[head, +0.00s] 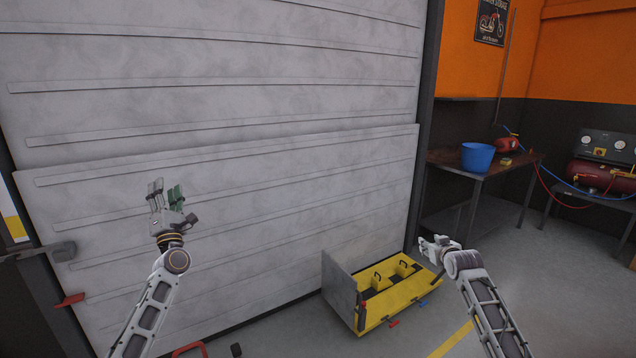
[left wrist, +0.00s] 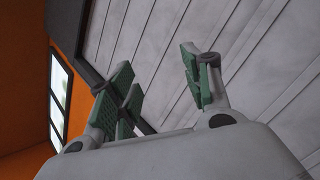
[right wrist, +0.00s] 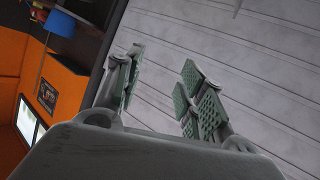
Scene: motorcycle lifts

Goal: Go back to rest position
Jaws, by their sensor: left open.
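My left gripper (head: 166,194) is raised in front of the grey panelled door (head: 240,80), fingers pointing up. Its green-padded fingers stand apart and empty in the left wrist view (left wrist: 160,90). My right gripper (head: 428,246) is lower, above the right side of the yellow box on the floor. In the right wrist view (right wrist: 160,85) its green-padded fingers stand apart with nothing between them. Neither gripper visibly touches anything.
A yellow box with a grey side panel (head: 378,290) stands on the floor by the door. A red lever (head: 70,299) sits at the lower left. A workbench with a blue bucket (head: 477,156) and a red compressor (head: 598,175) stand at the right.

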